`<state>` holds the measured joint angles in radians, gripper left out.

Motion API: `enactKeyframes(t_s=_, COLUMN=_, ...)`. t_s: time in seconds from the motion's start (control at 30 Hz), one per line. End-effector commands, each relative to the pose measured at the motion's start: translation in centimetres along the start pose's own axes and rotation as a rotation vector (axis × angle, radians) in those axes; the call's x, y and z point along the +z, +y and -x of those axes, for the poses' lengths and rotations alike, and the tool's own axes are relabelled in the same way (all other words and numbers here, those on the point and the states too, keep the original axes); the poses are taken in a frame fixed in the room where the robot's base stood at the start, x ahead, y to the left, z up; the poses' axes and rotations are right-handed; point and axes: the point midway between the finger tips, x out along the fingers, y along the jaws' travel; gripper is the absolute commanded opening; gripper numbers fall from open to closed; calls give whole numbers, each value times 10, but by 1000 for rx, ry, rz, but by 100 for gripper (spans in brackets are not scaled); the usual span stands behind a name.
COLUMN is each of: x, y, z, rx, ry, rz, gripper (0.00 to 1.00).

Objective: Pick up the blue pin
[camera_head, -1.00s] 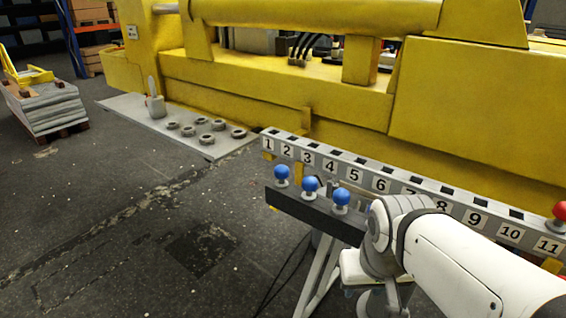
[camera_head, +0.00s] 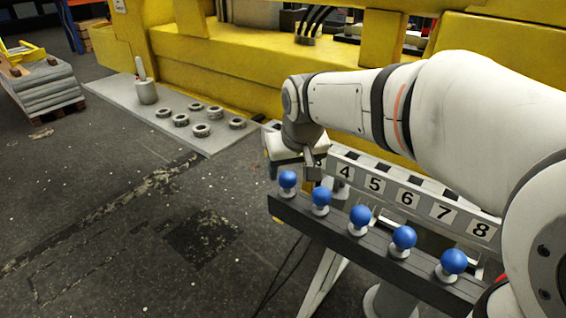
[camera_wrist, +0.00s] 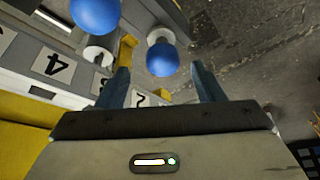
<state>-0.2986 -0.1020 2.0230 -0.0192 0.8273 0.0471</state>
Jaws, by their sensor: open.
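Several blue ball-topped pins with white stems stand in a row on a dark rail. The leftmost blue pin (camera_head: 287,178) is at the rail's end, just below my gripper (camera_head: 299,170). The second blue pin (camera_head: 321,196) is right of it. In the wrist view, the end blue pin (camera_wrist: 162,60) appears between the two fingertips of my gripper (camera_wrist: 160,70). The fingers are apart, and I see no contact. A neighbouring blue pin (camera_wrist: 95,14) is up and left, partly cut off by the frame edge.
A numbered grey rack (camera_head: 390,184) with square holes stands right behind the pins; my arm hides part of it. A grey plate (camera_head: 180,128) with several dark rings lies beside the yellow machine (camera_head: 220,60). The floor (camera_head: 150,225) at left is open.

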Motion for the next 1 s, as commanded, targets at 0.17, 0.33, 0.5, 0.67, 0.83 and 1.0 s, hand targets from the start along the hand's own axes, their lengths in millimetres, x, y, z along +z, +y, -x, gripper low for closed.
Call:
enactKeyframes(t_s=0.17, x=3, y=-4, z=-22, rx=-3, ry=-6, rz=8, gripper=62)
enactKeyframes(t_s=0.33, x=5, y=-6, z=-48, rx=-4, ry=-4, rz=11, gripper=62)
enactKeyframes(t_s=0.5, x=4, y=-7, z=-58, rx=-5, ry=-1, rz=12, gripper=62)
enactKeyframes(t_s=0.67, x=4, y=-7, z=-57, rx=-5, ry=-1, rz=12, gripper=62)
enactKeyframes(t_s=0.83, x=5, y=-7, z=-57, rx=-5, ry=-1, rz=13, gripper=50)
enactKeyframes(t_s=1.0, x=5, y=-7, z=-57, rx=-5, ry=-1, rz=13, gripper=36)
